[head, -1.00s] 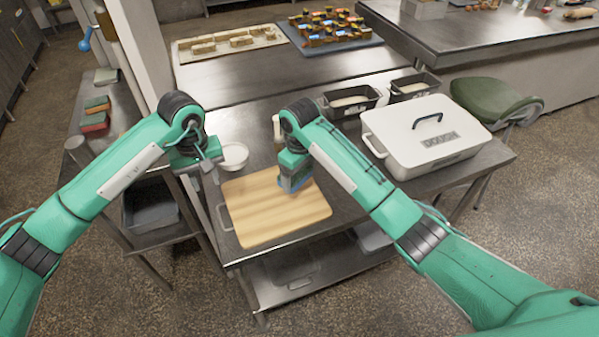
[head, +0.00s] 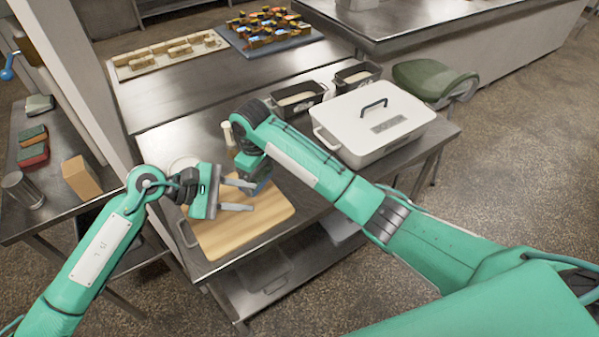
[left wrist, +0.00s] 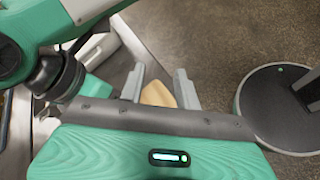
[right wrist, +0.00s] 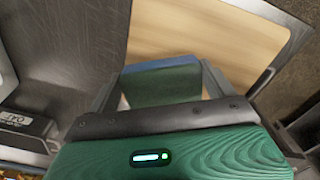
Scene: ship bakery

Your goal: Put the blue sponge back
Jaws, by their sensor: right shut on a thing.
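The blue sponge (right wrist: 162,84) is between the fingers of my right gripper (right wrist: 160,80); in the right wrist view it has a blue edge and a dark green face. In the head view a bit of the sponge's blue (head: 265,183) shows below my right gripper (head: 254,172), above the far right part of the wooden board (head: 235,235). My left gripper (head: 247,195) is open and empty, its fingers pointing right over the board, close to my right gripper. The left wrist view also shows its fingers (left wrist: 160,78) apart.
On the left side table are a green sponge (head: 32,132), a red sponge (head: 33,156), a metal cup (head: 22,190) and a tan block (head: 82,177). A white bowl (head: 184,164) sits behind the board. A white lidded dough box (head: 350,130) and two dark tins (head: 298,97) stand at right.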

